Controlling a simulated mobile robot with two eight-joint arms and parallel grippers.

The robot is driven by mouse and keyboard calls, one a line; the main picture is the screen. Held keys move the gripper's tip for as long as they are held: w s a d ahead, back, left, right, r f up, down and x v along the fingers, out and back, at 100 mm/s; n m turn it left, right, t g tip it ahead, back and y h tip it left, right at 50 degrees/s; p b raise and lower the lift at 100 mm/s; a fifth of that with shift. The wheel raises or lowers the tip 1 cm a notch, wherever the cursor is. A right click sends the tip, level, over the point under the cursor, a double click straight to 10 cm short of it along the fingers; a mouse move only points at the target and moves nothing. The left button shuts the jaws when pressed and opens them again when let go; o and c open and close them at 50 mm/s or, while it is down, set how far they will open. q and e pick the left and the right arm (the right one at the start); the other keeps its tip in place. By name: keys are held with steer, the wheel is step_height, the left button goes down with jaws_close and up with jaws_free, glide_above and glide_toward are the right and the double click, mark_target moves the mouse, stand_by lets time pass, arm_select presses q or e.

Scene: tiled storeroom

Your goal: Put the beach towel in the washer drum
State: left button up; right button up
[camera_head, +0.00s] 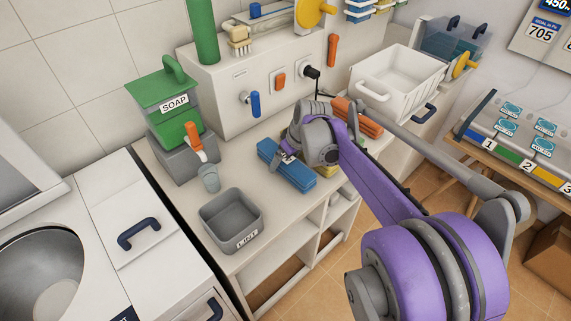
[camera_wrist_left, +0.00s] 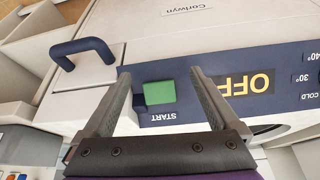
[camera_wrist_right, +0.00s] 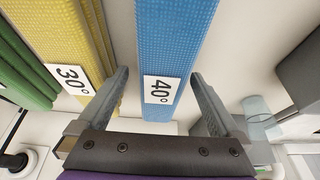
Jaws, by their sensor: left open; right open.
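Folded towels lie on the counter. I cannot tell which one is the beach towel. A blue towel (camera_head: 287,167) tagged 40° lies in front of my right gripper (camera_head: 289,153); in the right wrist view the blue towel (camera_wrist_right: 172,45) runs between the open, empty fingers. A yellow towel (camera_wrist_right: 75,40) tagged 30° and a green one (camera_wrist_right: 22,70) lie left of it there. An orange towel (camera_head: 358,118) lies behind my right gripper. The washer drum (camera_head: 42,275) shows at lower left, seemingly empty. My left gripper (camera_wrist_left: 160,78) is open around the green START button (camera_wrist_left: 160,92); the display reads OFF.
A grey LINT bin (camera_head: 231,220), a small cup (camera_head: 209,178) and a SOAP box (camera_head: 172,105) stand on the counter. A white basket (camera_head: 398,80) is at the back right. A table with numbered slots (camera_head: 520,130) is at right.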

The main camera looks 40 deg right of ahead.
jaws_close()
stand_by(0.5)
